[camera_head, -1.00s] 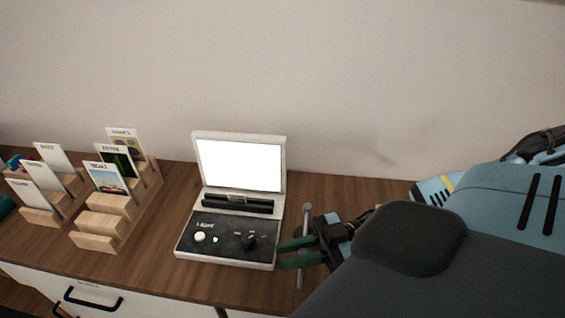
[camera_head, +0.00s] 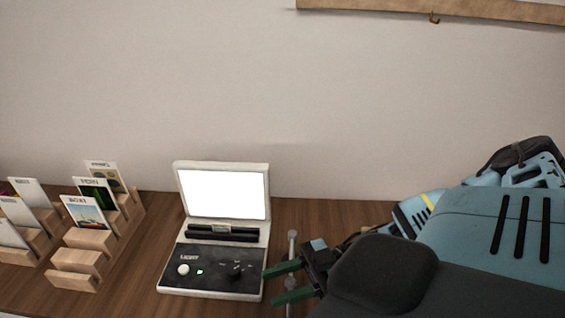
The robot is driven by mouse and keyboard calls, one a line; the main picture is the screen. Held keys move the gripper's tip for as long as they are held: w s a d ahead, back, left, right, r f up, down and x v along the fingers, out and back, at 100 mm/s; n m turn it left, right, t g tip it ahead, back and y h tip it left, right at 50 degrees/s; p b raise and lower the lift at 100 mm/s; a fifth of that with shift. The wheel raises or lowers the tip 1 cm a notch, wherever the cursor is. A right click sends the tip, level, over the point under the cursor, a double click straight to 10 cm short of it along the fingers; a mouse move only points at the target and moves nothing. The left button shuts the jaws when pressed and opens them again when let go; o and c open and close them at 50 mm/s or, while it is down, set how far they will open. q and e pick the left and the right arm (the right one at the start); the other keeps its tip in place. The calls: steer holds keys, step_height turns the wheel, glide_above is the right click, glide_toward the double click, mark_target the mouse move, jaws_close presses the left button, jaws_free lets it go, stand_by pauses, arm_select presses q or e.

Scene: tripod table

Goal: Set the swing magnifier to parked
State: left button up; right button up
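A pale box (camera_head: 165,290) with a raised white lit panel (camera_head: 224,195) stands on the wooden table. Its dark front panel carries a white knob (camera_head: 184,270), a small green light (camera_head: 200,272) and a black knob (camera_head: 236,270). A black bar (camera_head: 205,234) lies below the lit panel. I cannot make out clearly which part is the swing magnifier. My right gripper (camera_head: 280,284) is just right of the box's front corner, its green fingers apart and pointing left. Nothing shows held between the fingertips. My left gripper is out of view.
A thin grey upright-looking bar (camera_head: 291,246) is right of the box, close to my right fingers. Wooden stepped racks (camera_head: 75,284) with picture cards stand at the left. A wall is behind the table (camera_head: 325,215). A wooden strip (camera_head: 400,10) with a hook hangs above.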

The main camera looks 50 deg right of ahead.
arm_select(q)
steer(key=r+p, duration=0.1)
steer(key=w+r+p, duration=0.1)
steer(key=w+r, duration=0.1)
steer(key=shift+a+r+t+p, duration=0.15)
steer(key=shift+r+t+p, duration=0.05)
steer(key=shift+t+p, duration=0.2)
arm_select(e)
steer(key=v, duration=0.7)
steer(key=shift+s+d, duration=0.2)
steer(key=shift+d, duration=0.15)
steer(key=shift+f, duration=0.1)
